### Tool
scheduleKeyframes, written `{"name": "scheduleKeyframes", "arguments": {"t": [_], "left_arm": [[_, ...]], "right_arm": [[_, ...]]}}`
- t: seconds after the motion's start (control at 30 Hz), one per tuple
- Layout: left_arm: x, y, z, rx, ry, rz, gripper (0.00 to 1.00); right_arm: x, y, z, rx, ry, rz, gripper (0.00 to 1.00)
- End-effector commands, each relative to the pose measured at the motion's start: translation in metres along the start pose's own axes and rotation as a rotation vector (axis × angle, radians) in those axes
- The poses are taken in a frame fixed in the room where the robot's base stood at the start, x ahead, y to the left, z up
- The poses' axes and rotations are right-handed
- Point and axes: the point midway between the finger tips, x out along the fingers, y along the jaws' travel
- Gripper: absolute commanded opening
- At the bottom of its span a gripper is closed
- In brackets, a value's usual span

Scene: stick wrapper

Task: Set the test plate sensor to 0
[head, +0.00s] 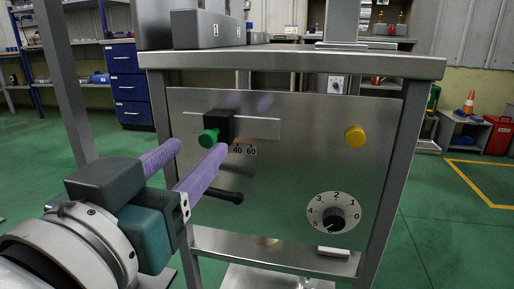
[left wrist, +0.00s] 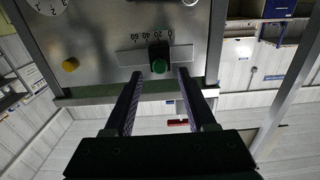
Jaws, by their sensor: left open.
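The sensor slider is a black block (head: 224,123) with a round green knob (head: 209,138) on the upright metal test plate (head: 300,165). It sits on a pale horizontal strip (head: 262,128). In the left wrist view, upside down, the black block (left wrist: 159,51) and green knob (left wrist: 159,67) stand near the 20 mark of the scale (left wrist: 150,38), not at 0. My left gripper (head: 197,149) is open with purple fingers pointing at the plate. In the left wrist view its fingertips (left wrist: 159,74) lie either side of the knob, apart from it. My right gripper is out of view.
A yellow button (head: 355,136) and a numbered rotary dial (head: 333,213) are on the plate's right side. A black lever (head: 225,195) sticks out below the slider. A metal frame (head: 400,150) surrounds the plate. A grey box (head: 208,30) stands on top.

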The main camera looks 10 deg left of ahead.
Motion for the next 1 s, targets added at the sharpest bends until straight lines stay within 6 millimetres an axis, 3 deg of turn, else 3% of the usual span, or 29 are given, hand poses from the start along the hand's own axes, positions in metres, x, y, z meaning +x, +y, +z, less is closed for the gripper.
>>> {"name": "scheduleKeyframes", "arguments": {"t": [0.1, 0.3, 0.63, 1.0], "left_arm": [[0.018, 0.0, 0.001, 0.002, 0.002, 0.0, 0.56], [0.035, 0.0, 0.001, 0.002, 0.0, 0.0, 0.56], [0.039, 0.0, 0.001, 0.001, -0.002, 0.0, 0.56], [0.038, 0.0, 0.001, 0.001, -0.002, 0.0, 0.16]], "right_arm": [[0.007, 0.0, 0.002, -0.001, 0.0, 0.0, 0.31], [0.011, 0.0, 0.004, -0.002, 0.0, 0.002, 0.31], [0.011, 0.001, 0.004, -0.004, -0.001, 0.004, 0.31], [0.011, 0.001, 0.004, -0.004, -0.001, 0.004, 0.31]]}}
